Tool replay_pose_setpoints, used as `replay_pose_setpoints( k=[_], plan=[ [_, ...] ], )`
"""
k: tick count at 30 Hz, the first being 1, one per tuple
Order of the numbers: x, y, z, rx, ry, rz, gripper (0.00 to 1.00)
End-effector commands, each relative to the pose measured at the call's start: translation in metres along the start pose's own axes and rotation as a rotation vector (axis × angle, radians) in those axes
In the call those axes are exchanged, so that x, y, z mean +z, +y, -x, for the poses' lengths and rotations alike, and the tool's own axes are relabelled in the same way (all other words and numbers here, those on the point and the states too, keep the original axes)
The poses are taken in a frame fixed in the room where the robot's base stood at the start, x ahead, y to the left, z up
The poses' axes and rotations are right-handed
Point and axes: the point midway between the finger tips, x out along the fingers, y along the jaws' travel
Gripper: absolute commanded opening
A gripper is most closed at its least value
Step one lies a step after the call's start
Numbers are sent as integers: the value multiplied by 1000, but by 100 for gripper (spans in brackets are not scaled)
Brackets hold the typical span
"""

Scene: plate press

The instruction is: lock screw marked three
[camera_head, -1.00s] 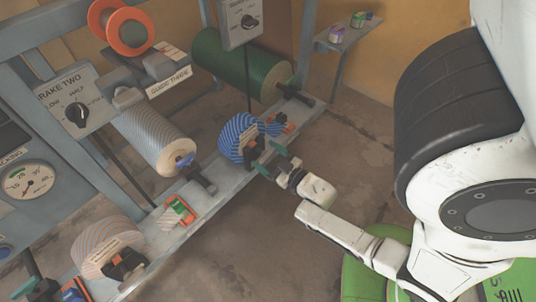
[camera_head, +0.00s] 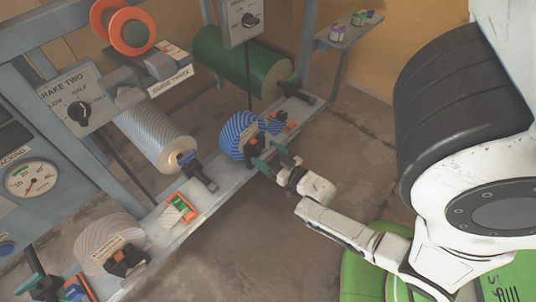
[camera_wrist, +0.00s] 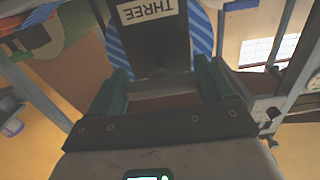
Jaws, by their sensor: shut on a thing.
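The lock screw marked three (camera_wrist: 152,45) shows in the wrist view as a dark block with an upside-down white THREE label, in front of a blue-striped roll (camera_wrist: 200,32). My gripper (camera_wrist: 163,75) has its two green fingers on either side of the dark block and is shut on it. In the head view my gripper (camera_head: 270,158) is at the front of the blue-striped roll (camera_head: 237,134), low by the grey rail. The screw is too small and too covered there to make out.
A grey rail (camera_head: 226,178) carries a pale striped roll (camera_head: 108,240), a grey-striped roll (camera_head: 155,136) and a green roll (camera_head: 238,62). Orange-and-white clamps sit along it. A small shelf (camera_head: 349,30) holds little pots.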

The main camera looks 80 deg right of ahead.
Motion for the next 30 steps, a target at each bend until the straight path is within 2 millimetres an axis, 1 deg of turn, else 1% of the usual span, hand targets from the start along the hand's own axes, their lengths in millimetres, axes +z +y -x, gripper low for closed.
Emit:
replay_pose_setpoints(
  k=[1,2,7,8,14,17,20,30],
  plan=[
    [2,1,1,2,-5,-3,51],
    [2,1,1,2,-5,-3,82],
    [1,0,1,1,-3,-2,99],
    [1,0,1,1,-2,-1,100],
    [0,0,1,1,-1,0,100],
    [0,1,5,1,-2,1,100],
    [0,2,17,2,-4,2,100],
    [0,1,81,3,-4,0,100]
  ],
)
